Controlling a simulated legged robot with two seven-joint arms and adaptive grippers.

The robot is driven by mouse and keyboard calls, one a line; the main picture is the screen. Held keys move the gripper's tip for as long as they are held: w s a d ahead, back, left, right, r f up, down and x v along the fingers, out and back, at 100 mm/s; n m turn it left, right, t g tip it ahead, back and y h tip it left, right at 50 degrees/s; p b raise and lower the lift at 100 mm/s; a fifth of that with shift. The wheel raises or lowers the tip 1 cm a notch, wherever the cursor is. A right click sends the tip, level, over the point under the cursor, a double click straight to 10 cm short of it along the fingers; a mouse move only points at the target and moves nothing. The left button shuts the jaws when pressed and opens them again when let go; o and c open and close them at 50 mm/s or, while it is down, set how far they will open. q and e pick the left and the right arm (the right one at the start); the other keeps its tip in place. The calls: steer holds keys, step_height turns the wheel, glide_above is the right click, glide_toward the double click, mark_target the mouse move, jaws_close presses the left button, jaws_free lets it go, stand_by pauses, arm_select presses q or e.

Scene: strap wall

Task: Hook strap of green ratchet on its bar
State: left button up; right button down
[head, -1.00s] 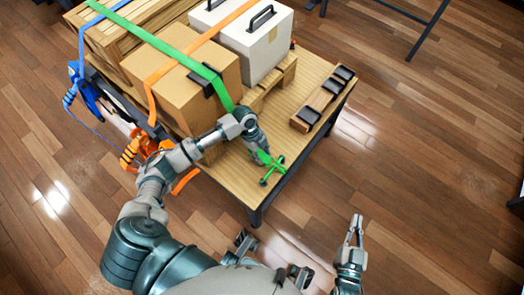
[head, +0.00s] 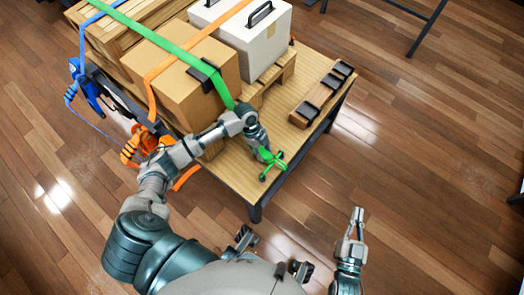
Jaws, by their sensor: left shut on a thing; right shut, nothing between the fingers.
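The green strap (head: 166,44) runs over the cardboard box and down its near right edge, where my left arm hides its lower end. The green ratchet (head: 272,163) shows at the near right of the table, at the fingers of my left gripper (head: 265,155). My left gripper is shut on it, though the fingers are partly hidden. I cannot make out the bar or the strap's hook. My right gripper (head: 356,224) is shut and empty, over the floor to the right of the table.
The wooden table (head: 240,178) carries a cardboard box (head: 205,100), a white box (head: 258,45) and a wooden block with black pads (head: 322,95). Orange (head: 150,95) and blue (head: 82,40) straps cross the load. Orange (head: 135,145) and blue (head: 88,90) ratchets hang at the left.

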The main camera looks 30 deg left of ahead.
arm_select(q)
steer(key=shift+a+f, duration=0.1)
steer(key=shift+a, duration=0.4)
arm_select(e)
steer(key=shift+a+r, duration=0.15)
steer(key=shift+a, duration=0.25)
arm_select(q)
steer(key=shift+a, duration=0.2)
arm_select(e)
steer(key=shift+d, duration=0.2)
